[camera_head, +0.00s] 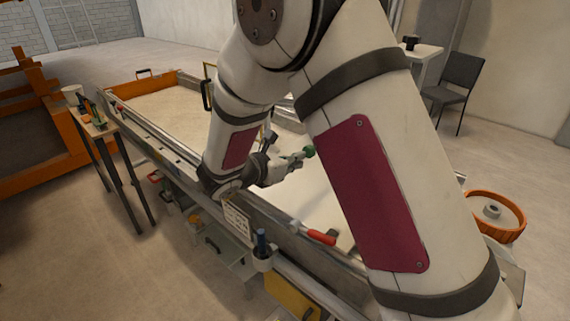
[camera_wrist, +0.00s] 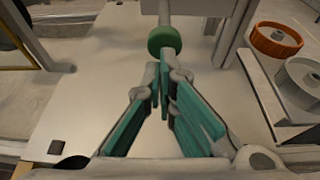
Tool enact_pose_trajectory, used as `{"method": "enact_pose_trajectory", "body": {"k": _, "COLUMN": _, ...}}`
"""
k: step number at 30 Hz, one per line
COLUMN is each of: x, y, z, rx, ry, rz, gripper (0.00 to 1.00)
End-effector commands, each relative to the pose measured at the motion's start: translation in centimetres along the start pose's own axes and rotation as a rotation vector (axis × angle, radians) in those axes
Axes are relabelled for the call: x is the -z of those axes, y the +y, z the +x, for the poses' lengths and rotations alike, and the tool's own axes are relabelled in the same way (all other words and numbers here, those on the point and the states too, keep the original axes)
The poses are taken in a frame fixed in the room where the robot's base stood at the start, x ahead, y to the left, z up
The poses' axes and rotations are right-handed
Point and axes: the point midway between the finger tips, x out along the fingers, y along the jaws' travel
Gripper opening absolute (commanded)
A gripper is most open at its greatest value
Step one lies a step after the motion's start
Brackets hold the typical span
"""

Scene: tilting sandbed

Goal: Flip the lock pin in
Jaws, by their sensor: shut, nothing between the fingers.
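The lock pin appears to be the grey rod with a round green knob, and the knob (camera_wrist: 165,42) is in the upper middle of the wrist view. My gripper (camera_wrist: 163,82) is shut and empty, with its teal-padded fingertips just below the knob in that view. I cannot tell whether the fingertips touch the knob or the rod. In the head view my gripper (camera_head: 292,163) reaches over the sandbed beside the green knob (camera_head: 309,151). My arm hides much of the bed there, including what the rod is mounted on.
The long sandbed (camera_head: 180,141) runs along its metal side rail. A red-handled tool (camera_head: 318,236) lies on the near edge. A small side table (camera_head: 95,128) stands left, and a chair (camera_head: 458,86) stands at the back right. An orange wheel (camera_wrist: 275,40) is at the right.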

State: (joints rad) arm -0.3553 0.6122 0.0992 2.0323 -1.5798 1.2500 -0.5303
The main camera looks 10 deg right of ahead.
Motion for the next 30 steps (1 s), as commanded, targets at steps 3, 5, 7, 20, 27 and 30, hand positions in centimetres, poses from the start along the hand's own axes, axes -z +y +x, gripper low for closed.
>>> {"method": "enact_pose_trajectory", "body": {"k": 3, "x": -0.2, "y": -0.1, "z": 0.6, "rx": 0.002, "ry": 0.000, "rz": 0.000, "gripper": 0.00}}
{"method": "enact_pose_trajectory", "body": {"k": 5, "x": -0.2, "y": 0.0, "z": 0.7, "rx": 0.001, "ry": 0.000, "rz": 0.000, "gripper": 0.00}}
{"method": "enact_pose_trajectory", "body": {"k": 7, "x": -0.2, "y": 0.0, "z": 0.7, "rx": 0.001, "ry": 0.000, "rz": -0.001, "gripper": 0.00}}
{"method": "enact_pose_trajectory", "body": {"k": 20, "x": -1.1, "y": 0.0, "z": 3.8, "rx": 0.003, "ry": -0.001, "rz": 0.002, "gripper": 0.00}}
{"method": "enact_pose_trajectory", "body": {"k": 27, "x": -2.2, "y": -0.1, "z": 6.6, "rx": 0.002, "ry": 0.000, "rz": 0.000, "gripper": 0.00}}
{"method": "enact_pose_trajectory", "body": {"k": 30, "x": -2.2, "y": -0.1, "z": 6.6, "rx": 0.001, "ry": 0.000, "rz": 0.000, "gripper": 0.00}}
